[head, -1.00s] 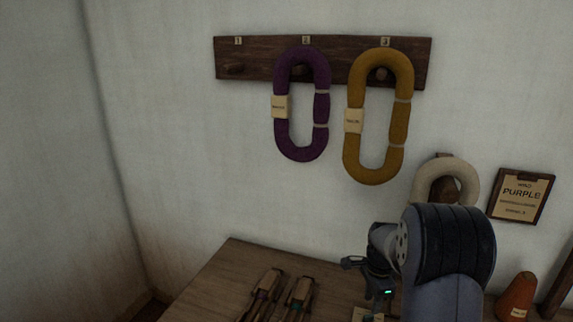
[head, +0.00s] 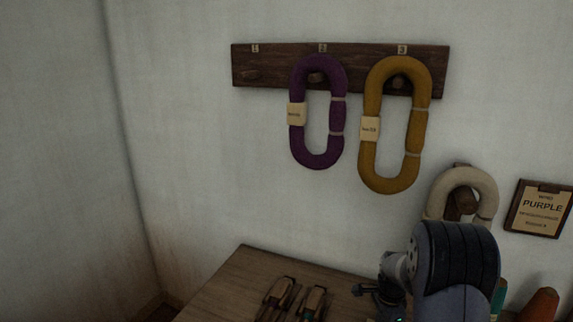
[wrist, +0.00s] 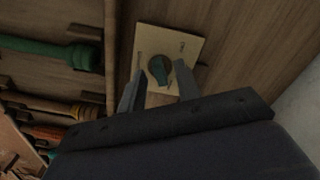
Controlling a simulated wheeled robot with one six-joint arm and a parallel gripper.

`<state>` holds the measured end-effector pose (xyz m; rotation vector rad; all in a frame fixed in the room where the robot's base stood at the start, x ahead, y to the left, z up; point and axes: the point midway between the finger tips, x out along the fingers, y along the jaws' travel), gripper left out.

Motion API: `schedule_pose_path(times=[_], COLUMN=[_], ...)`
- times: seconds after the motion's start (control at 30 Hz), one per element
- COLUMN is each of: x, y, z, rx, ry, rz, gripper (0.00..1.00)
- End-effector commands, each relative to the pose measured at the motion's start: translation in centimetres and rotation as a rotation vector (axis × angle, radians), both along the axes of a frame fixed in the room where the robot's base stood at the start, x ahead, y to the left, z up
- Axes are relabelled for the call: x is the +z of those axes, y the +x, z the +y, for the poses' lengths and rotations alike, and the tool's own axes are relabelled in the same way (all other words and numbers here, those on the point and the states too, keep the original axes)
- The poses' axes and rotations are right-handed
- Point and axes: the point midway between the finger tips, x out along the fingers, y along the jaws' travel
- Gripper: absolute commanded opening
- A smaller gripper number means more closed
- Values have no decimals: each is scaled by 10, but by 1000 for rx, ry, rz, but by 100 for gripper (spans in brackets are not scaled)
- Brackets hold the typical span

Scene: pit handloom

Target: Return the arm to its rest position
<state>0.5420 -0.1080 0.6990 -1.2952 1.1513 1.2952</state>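My arm (head: 455,265) is folded at the lower right of the head view, in front of the bench. My gripper (head: 370,292) shows small and dark over the bench there. In the wrist view, the two fingers of my gripper (wrist: 159,68) stand apart with nothing held between them. A dark teal knob (wrist: 158,70) on a pale plate (wrist: 188,45) shows beyond the fingers. I cannot tell the distance from the fingertips to the knob.
A peg rail (head: 275,58) on the wall holds a purple hank (head: 335,110) and a mustard hank (head: 417,130). A cream hank (head: 484,190) and a "PURPLE" card (head: 538,210) hang to the right. Shuttles (head: 278,297) lie on the bench (head: 225,285). An orange cone (head: 541,305) stands at right.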

Motion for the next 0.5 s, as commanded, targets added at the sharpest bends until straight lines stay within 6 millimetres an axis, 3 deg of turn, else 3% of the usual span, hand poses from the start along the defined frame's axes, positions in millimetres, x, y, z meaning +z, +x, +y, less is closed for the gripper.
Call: schedule_pose_path(times=[0.5], x=[98], y=[1], z=[0], rx=[-6], ry=[-1], rz=[-5], gripper=[32])
